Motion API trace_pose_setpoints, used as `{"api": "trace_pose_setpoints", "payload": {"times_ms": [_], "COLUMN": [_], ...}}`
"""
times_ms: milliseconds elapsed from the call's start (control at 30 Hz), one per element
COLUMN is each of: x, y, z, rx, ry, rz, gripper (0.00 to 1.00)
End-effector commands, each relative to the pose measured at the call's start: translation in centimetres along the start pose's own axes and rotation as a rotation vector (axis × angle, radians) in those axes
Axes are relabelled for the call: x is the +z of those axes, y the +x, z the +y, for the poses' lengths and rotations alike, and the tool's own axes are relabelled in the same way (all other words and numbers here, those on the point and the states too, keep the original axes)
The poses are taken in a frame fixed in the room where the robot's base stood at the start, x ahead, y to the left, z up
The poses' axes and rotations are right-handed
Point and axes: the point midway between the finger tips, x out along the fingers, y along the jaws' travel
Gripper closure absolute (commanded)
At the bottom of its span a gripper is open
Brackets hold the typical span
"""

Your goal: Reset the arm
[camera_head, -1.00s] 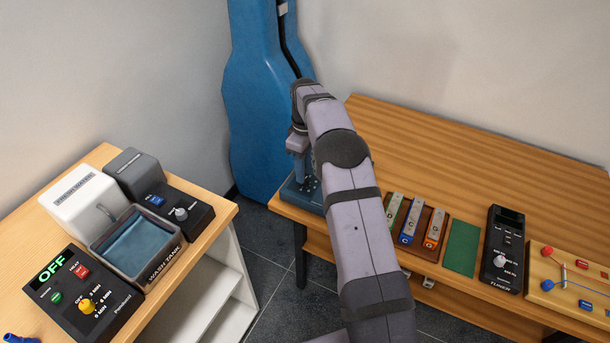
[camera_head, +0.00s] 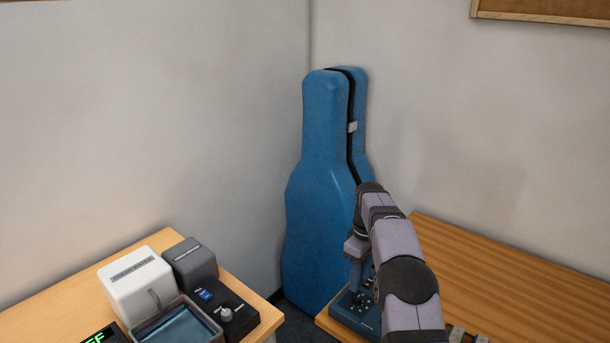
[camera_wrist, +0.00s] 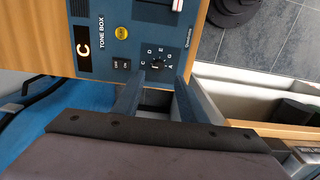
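My arm reaches to the near left corner of the right-hand table, and my gripper (camera_head: 358,275) points down at the blue tone box (camera_head: 345,316). In the wrist view the tone box (camera_wrist: 150,32) shows a display reading C, a yellow button (camera_wrist: 121,32) and a black dial (camera_wrist: 157,58) ringed with note letters. My gripper (camera_wrist: 160,82) is open there, its two blue-grey fingers apart, with the dial showing just beyond their tips. I see nothing between the fingers. Whether a fingertip touches the box I cannot tell.
A tall blue instrument case (camera_head: 318,200) stands in the corner close behind my gripper. The left table holds a white box (camera_head: 137,285), a grey box (camera_head: 190,262), a black knob panel (camera_head: 240,318) and a wash tank (camera_head: 178,328). The right table's far surface (camera_head: 500,280) is clear.

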Motion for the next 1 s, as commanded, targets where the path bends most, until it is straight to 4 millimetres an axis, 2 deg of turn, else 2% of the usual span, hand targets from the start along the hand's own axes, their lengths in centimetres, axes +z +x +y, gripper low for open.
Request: {"api": "trace_pose_setpoints", "payload": {"times_ms": [167, 267, 467, 733, 1000], "x": [0.6, 1.4, 3.9, 8.8, 14.8], "y": [-1.1, -1.7, -2.7, -2.6, -0.8], "z": [-1.8, -3.5, -8.2, -15.6, -23.4], "rx": [0.001, 0.001, 0.002, 0.003, 0.002], "ry": [0.064, 0.125, 0.268, 0.464, 0.649], "rz": [0.001, 0.001, 0.002, 0.003, 0.002], "gripper": [0.62, 0.62, 0.62, 0.62, 0.62]}}
